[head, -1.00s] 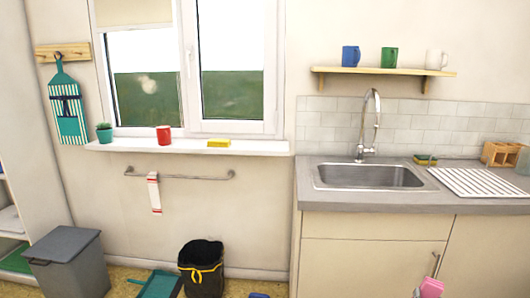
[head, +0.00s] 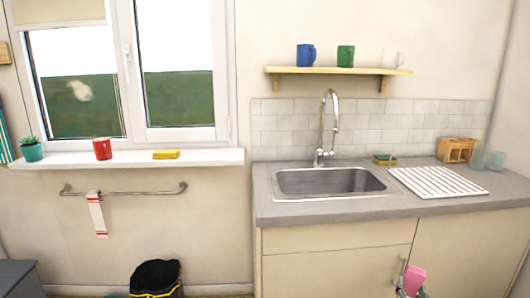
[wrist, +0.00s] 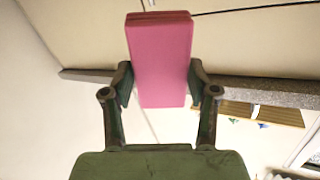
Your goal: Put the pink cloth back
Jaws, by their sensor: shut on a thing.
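The pink cloth (wrist: 161,60) is a flat folded rectangle, held between the two fingers of my gripper (wrist: 160,84) in the wrist view. My gripper is shut on it, and most of the cloth sticks out beyond the fingertips. In the head view the pink cloth (head: 414,279) is low at the right, in front of the cabinet doors and below the counter's front edge. Part of my gripper shows beside it, cut off by the bottom of the picture.
A metal rail (head: 140,191) under the windowsill bears a red-and-white towel (head: 97,214). The sill (head: 205,160) holds a plant, a red mug and a yellow cloth (head: 166,154). The grey counter (head: 430,211) has a sink, a sponge (head: 384,160) and a white drainer (head: 437,181). A black bin (head: 155,277) stands below.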

